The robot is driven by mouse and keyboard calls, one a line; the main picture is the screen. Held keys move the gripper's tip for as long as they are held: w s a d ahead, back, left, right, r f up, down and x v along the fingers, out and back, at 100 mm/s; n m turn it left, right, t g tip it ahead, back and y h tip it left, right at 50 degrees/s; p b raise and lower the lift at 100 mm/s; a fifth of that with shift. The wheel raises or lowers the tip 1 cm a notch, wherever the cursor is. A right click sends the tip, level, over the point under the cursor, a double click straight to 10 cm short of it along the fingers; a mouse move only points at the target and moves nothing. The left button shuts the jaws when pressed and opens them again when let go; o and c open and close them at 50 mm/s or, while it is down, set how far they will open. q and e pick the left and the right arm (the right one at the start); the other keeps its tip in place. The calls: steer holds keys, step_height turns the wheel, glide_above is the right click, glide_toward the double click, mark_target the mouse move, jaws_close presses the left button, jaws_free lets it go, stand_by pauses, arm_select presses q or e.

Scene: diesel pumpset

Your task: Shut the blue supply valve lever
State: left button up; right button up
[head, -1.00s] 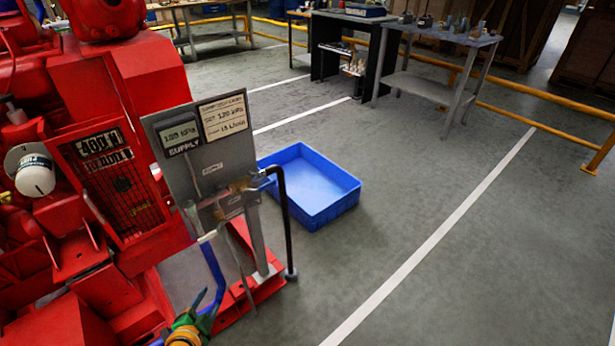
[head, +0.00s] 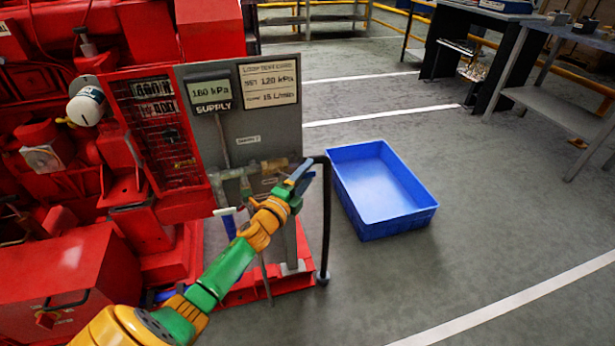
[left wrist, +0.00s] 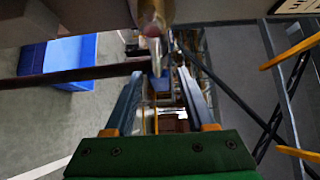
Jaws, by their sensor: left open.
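My left gripper (head: 301,174) is open in front of the grey supply panel (head: 210,140), near the brass valve and pipework (head: 272,165). In the left wrist view, a small blue piece (left wrist: 160,84), apparently the supply valve lever, shows between the two spread fingers (left wrist: 158,82). It hangs near a brass fitting (left wrist: 153,18). I cannot tell whether a finger touches it. In the head view the lever is hidden or too small to pick out behind the gripper. The supply display (head: 212,95) reads about 180 kPa. My right gripper is out of view.
A dark upright pipe (head: 325,220) stands close right of the gripper. A blue hose (head: 229,222) hangs below the panel. The red engine (head: 120,60) fills the left. An empty blue crate (head: 427,220) is on the floor; open floor lies to the right.

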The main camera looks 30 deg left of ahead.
arm_select(q)
steer(key=shift+w, duration=0.1)
jaws_close()
stand_by(1.4)
